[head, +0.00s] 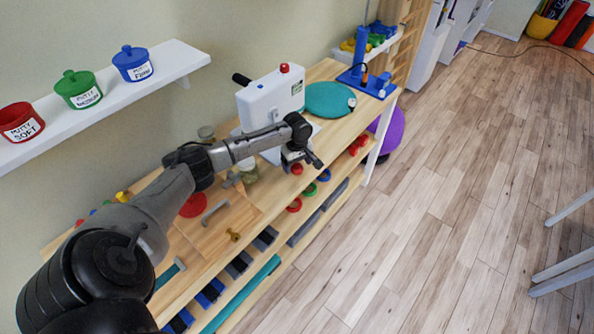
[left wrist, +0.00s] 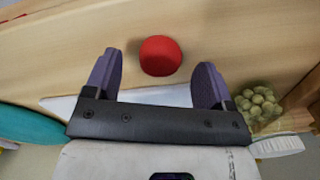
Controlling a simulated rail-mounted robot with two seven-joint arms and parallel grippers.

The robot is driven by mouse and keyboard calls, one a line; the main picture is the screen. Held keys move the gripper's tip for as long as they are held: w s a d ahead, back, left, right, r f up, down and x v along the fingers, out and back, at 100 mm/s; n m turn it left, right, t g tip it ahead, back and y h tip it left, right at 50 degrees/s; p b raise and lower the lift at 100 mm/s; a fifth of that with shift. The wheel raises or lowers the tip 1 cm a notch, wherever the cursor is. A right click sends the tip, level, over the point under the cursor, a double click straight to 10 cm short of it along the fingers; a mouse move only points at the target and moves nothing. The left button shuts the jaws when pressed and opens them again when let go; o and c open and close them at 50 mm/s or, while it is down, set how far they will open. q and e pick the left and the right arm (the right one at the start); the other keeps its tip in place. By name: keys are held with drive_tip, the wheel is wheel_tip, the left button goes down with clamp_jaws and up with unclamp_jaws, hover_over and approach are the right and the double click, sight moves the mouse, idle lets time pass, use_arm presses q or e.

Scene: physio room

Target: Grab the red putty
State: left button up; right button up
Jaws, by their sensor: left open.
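A small round red lump (head: 297,169), which looks like the red putty, sits on the wooden bench top (head: 262,190) near its front edge. My left gripper (head: 303,161) is open and empty, right by the lump. In the left wrist view the red lump (left wrist: 160,56) shows between the two purple-grey fingers, near their tips, with a gap on each side. A red tub (head: 20,122) labelled putty soft stands on the wall shelf at the left, beside a green tub and a blue tub. My right gripper is not in view.
A white device (head: 270,97) stands behind my left gripper, with a teal disc (head: 329,99) to its right. A jar of greenish balls (left wrist: 262,103) stands close by the gripper. Coloured rings and blocks lie on the shelf below.

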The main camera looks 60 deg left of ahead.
use_arm(q)
drive_tip(key=shift+f, duration=0.85)
drive_tip(key=shift+r, duration=0.1)
drive_tip(key=c, duration=1)
